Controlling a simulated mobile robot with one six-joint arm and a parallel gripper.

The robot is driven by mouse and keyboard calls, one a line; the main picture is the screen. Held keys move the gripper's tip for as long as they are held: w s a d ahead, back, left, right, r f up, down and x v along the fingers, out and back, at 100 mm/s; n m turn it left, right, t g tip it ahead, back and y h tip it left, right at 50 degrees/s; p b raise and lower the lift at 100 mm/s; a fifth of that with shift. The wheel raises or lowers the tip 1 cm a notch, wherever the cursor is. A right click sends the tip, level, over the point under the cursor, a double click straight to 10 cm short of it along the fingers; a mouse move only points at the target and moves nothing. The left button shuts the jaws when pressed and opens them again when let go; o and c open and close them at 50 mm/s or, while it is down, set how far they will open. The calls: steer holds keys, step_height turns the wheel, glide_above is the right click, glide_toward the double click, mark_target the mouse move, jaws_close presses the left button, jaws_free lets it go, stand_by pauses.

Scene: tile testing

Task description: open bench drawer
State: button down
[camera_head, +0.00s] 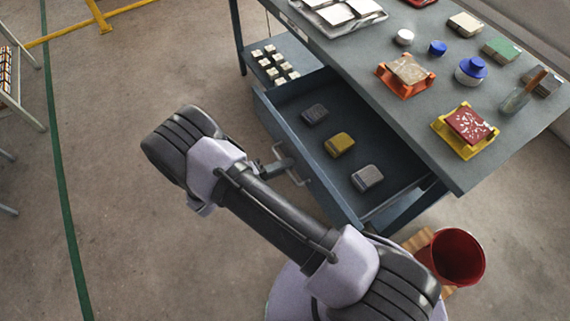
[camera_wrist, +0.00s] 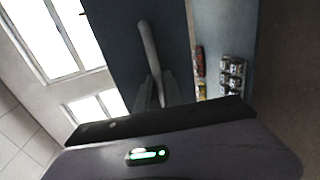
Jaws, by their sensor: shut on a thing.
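The bench drawer (camera_head: 262,108) is pulled out from under the grey bench, with its inside showing. Three small blocks lie in it: a dark grey one (camera_head: 314,114), a yellow one (camera_head: 340,145) and a light grey one (camera_head: 367,178). My gripper (camera_head: 284,165) is at the drawer's front, shut on the light bar handle (camera_head: 298,179). In the wrist view the handle (camera_wrist: 148,45) runs down between my gripper's fingers (camera_wrist: 156,92) in front of the dark drawer front (camera_wrist: 115,40). The finger contact is small and dark in both views.
The bench top (camera_head: 350,60) carries an orange stand (camera_head: 388,82), a yellow stand (camera_head: 440,126), jars and tiles. A shelf with small white-topped pieces (camera_head: 258,62) is beyond the drawer.

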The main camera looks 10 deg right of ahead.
steer(key=c, duration=1.5)
jaws_free()
steer(key=p+v, duration=0.3)
steer(key=v, duration=1.4)
steer(key=shift+a, duration=0.2)
